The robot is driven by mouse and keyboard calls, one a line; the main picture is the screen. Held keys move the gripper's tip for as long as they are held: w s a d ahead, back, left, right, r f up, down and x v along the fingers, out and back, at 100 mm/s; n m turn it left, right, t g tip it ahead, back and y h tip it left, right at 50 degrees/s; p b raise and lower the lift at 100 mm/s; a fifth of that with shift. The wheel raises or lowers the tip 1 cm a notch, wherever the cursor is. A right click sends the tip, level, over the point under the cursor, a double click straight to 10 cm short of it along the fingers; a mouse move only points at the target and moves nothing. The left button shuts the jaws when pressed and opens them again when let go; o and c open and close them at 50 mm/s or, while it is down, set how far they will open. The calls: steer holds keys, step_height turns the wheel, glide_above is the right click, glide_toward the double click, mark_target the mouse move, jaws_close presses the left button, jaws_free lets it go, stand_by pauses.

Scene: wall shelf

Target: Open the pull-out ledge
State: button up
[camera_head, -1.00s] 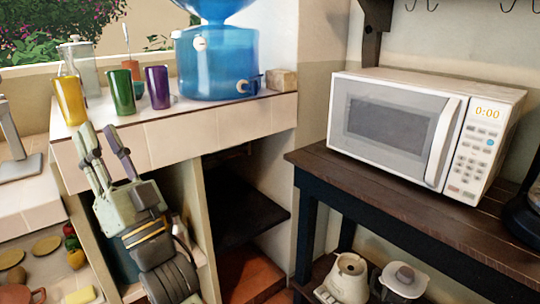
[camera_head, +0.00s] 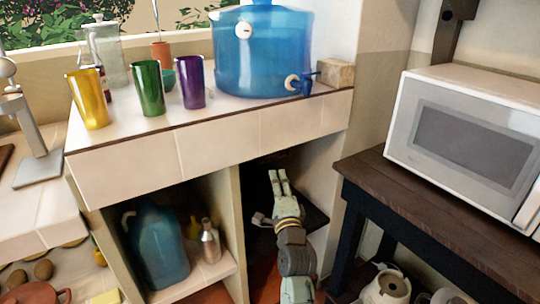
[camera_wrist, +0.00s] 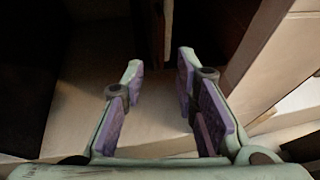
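The pull-out ledge appears to be the dark flat board (camera_head: 316,218) in the open bay under the tiled counter, right of the divider wall. My gripper (camera_head: 278,174) is in front of this bay, with its fingers pointing up and inward, and it covers part of the board. In the wrist view my gripper (camera_wrist: 160,66) has its two purple-padded fingers apart with nothing between them. A dark upright edge shows beyond the fingertips there; I cannot tell if it belongs to the ledge. I cannot see contact with the board.
The tiled counter (camera_head: 215,150) overhangs the bay and carries colored cups and a blue water dispenser (camera_head: 262,60). Left of the divider (camera_head: 226,222) stand a blue jug (camera_head: 160,245) and small bottles. A dark wood table (camera_head: 385,185) with a microwave (camera_head: 465,140) is at right.

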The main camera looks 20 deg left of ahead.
mark_target(271, 159)
steer(key=p+x, duration=0.2)
steer(key=x, duration=0.8)
steer(key=shift+r, duration=0.15)
steer(key=shift+c, duration=0.2)
jaws_close()
stand_by(0.3)
